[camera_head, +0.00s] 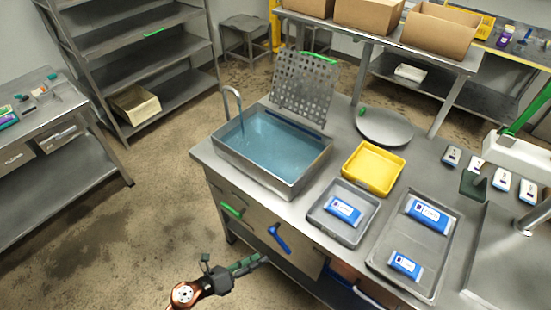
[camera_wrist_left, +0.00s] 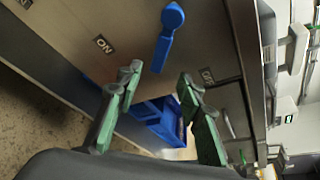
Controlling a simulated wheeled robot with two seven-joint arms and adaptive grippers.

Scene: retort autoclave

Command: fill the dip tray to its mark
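The dip tray (camera_head: 222,150) is a deep metal basin holding blue liquid (camera_head: 270,142), whose surface sits below the rim. I cannot make out its mark clearly. A curved spout (camera_head: 232,92) bends over its left corner; I cannot tell whether liquid is running. Below, on the cabinet front, are a green lever (camera_head: 231,211) and a blue lever (camera_head: 279,238). The blue lever (camera_wrist_left: 168,35) also shows in the left wrist view near an "ON" label. My left gripper (camera_head: 258,260) is open and empty, below and apart from the blue lever; its fingers (camera_wrist_left: 159,77) frame empty space. My right gripper is out of view.
A yellow tray (camera_head: 374,151), a grey tray with a blue pouch (camera_head: 344,210) and a larger tray with two pouches (camera_head: 456,235) are right of the basin. A perforated plate (camera_head: 302,88) stands behind it. A blue crate (camera_wrist_left: 150,112) is under the counter. The floor at left is clear.

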